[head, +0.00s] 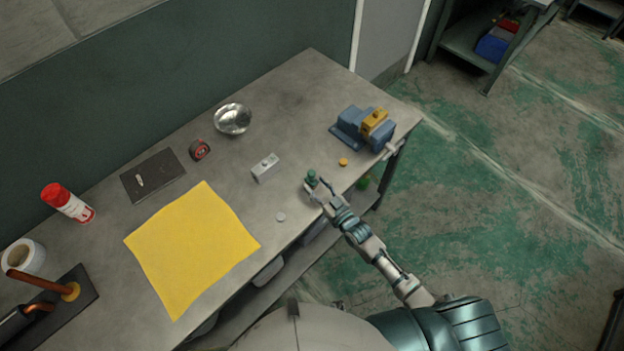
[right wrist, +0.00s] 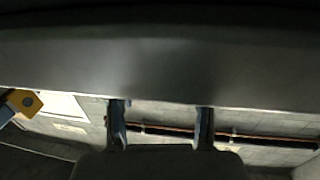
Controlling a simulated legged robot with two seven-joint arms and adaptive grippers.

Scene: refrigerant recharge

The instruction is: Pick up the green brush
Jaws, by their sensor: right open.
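A small dark green object (head: 311,177), which looks like the green brush, stands on the table near its front edge in the head view. My right gripper (head: 314,188) is right at it, with its fingers low over the tabletop. In the right wrist view the two fingers (right wrist: 161,125) are apart, and I see no brush between them. The head view does not show clearly whether the fingers touch the green object. My left gripper is not in view.
A blue and yellow vise (head: 366,127) stands at the table's right end. A grey block (head: 265,167), a metal bowl (head: 233,119), a tape measure (head: 200,149) and a yellow cloth (head: 190,245) lie leftward. A small orange piece (head: 343,162) lies near the gripper.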

